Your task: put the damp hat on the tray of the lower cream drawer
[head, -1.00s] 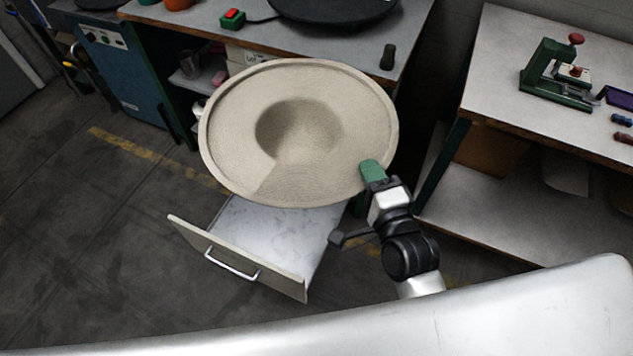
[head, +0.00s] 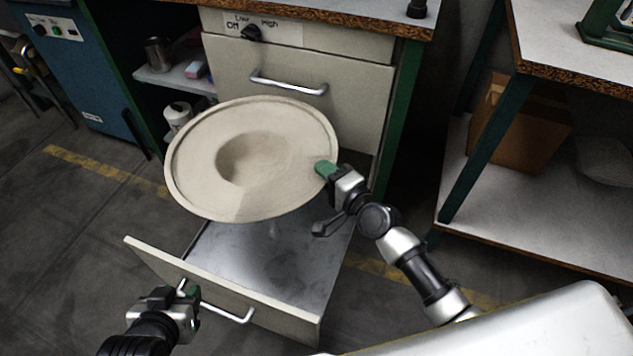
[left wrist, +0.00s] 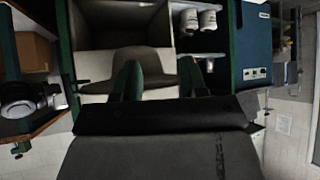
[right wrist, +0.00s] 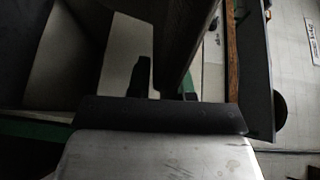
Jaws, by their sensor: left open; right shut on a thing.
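The damp hat (head: 205,195), pale beige with a wide round brim and a hollow in its middle, is held over the open lower cream drawer (head: 215,300). My right gripper (head: 332,172) is shut on the brim at its right side. The hat covers the back of the drawer's grey tray (head: 285,265); the bare front part shows. My left gripper (head: 188,292) is open in front of the drawer, by the left end of its metal handle (head: 235,318). Whether it touches the handle cannot be told. The left wrist view shows its spread green fingers (left wrist: 160,82).
The closed upper cream drawer (head: 300,65), with a handle and a knob above, is behind the hat. A shelf at left holds a metal cup (head: 158,54) and a white container (head: 178,114). A second bench with a cardboard box (head: 520,125) stands at right. Floor at left is clear.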

